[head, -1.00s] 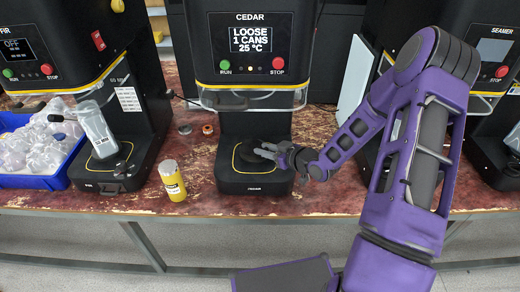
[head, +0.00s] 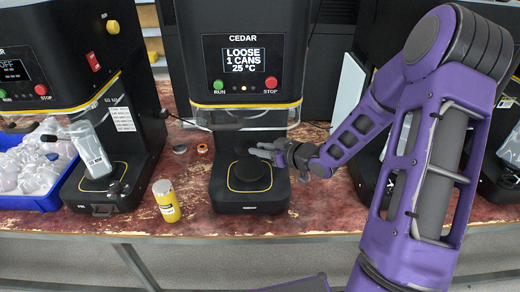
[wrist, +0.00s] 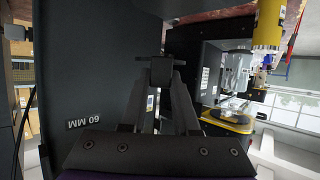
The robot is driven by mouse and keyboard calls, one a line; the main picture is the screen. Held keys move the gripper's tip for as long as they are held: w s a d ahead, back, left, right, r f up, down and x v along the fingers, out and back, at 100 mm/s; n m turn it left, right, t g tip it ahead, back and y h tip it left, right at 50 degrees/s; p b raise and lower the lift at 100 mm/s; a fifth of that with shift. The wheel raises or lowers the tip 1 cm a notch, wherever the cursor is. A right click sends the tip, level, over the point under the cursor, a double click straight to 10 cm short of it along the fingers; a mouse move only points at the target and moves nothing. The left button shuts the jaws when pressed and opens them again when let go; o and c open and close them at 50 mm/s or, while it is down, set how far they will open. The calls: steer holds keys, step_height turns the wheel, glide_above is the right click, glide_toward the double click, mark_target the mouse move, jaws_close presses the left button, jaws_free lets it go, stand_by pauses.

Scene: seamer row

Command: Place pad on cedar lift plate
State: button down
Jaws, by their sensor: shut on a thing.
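The cedar lift plate (head: 249,171) is a dark disc inside a yellow ring on the low black base of the CEDAR machine, at the centre of the head view. My gripper (head: 262,152) is just above and behind the plate, reaching in from the right. In the wrist view my gripper (wrist: 160,85) is shut on a small dark block (wrist: 161,70), which I take to be the pad. The pad is too dark to make out in the head view. Whether it touches the plate cannot be told.
A yellow can (head: 166,200) stands left of the base. A small orange-rimmed ring (head: 202,149) and a dark cap lie behind it. A blue bin (head: 38,202) is at far left.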

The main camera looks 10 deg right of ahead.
steer(key=shift+s+d+f+b, duration=0.15)
steer(key=shift+f+b, duration=0.6)
steer(key=shift+f, duration=0.4)
steer(key=shift+s+d+f+b, duration=0.1)
steer(key=shift+f+b, duration=0.6)
steer(key=shift+f, duration=0.4)
steer(key=shift+s+d+f+b, duration=0.15)
steer(key=shift+f+b, duration=0.6)
steer(key=shift+f, duration=0.4)
steer(key=shift+a+f+b, duration=0.1)
steer(key=shift+f+b, duration=0.4)
steer(key=shift+f, duration=0.1)
steer(key=c, duration=0.6)
jaws_free()
